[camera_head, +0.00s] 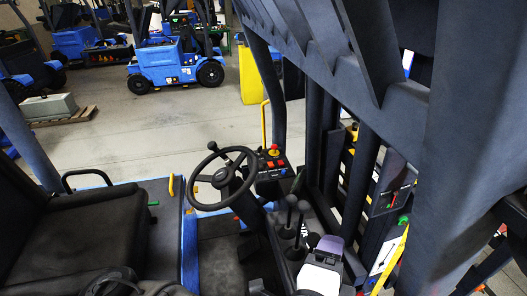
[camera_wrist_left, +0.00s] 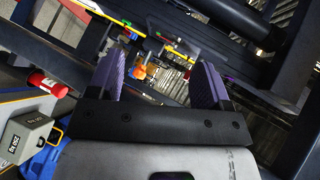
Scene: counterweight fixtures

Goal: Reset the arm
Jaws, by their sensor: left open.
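My left gripper (camera_head: 328,243) is low in the head view, right of the black control levers (camera_head: 290,215), with a purple pad showing above its white body. In the left wrist view the gripper (camera_wrist_left: 158,75) has its two purple-padded fingers wide apart. Nothing is between them; dark bars and small coloured parts show beyond. My right gripper is not in view.
A steering wheel (camera_head: 222,180), black seat (camera_head: 75,225) and red-button panel (camera_head: 272,165) are to the left. Dark frame beams crowd the right. A blue forklift (camera_head: 170,65) stands behind open floor. The wrist view shows a grey weight (camera_wrist_left: 25,137) and red cylinder (camera_wrist_left: 48,84).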

